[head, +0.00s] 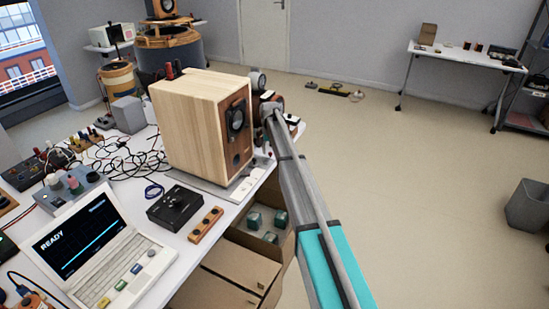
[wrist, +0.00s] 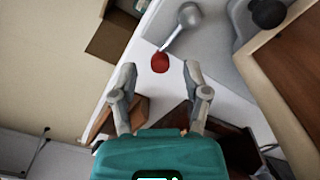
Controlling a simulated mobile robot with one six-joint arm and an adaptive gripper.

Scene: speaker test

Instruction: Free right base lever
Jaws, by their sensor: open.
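A wooden speaker cabinet (head: 195,125) stands on a grey base plate (head: 215,188) at the table's right edge. In the wrist view, part of the speaker (wrist: 290,85) fills the right side. A grey lever (wrist: 178,32) with a rounded head and a red tip (wrist: 160,62) lies over the pale surface beside the speaker. My gripper (wrist: 159,72) is open, with its two fingers apart on either side of the red tip and nothing visibly held. Whether the fingers touch the tip cannot be told. In the head view my arm reaches to the speaker's right side, and the fingertips are not clear.
The white table (head: 150,205) holds a laptop (head: 95,250), a black control box (head: 175,207), a wooden strip (head: 206,224) and tangled cables. Cardboard boxes (head: 235,275) stand below its right edge. The floor (head: 420,160) to the right is largely clear.

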